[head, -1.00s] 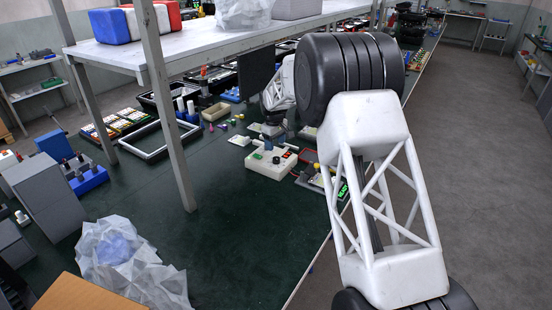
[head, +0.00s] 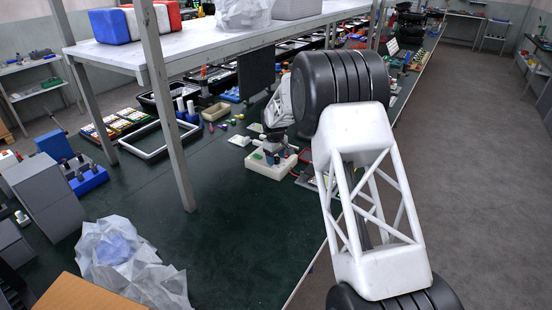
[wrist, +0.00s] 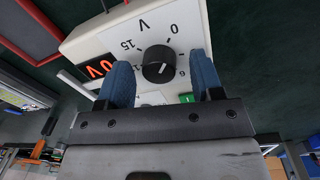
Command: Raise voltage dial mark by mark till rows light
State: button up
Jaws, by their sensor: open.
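A white voltage box (head: 259,163) stands on the green bench in the head view, partly hidden by my gripper (head: 276,147), which is just above it. In the wrist view the box face (wrist: 95,45) shows upside down. Its black dial (wrist: 158,63) with a white line has printed marks around it, including 0, 6 and 15. The red display (wrist: 97,68) seems to read 0 V. My gripper (wrist: 160,62) has its blue fingers apart, one on each side of the dial; contact cannot be told. The light rows cannot be made out.
A green button (wrist: 187,98) lies close to one finger. Small coloured pieces and a tan tray (head: 215,112) lie behind the box. A shelf leg (head: 170,130) stands to the left. The bench in front (head: 235,225) is clear.

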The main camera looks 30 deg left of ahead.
jog(key=shift+f, duration=0.15)
jog(key=c, duration=0.9)
jog(key=shift+m, duration=0.5)
jog(key=m, duration=0.4)
jog(key=shift+m, duration=0.3)
jog(key=m, duration=0.5)
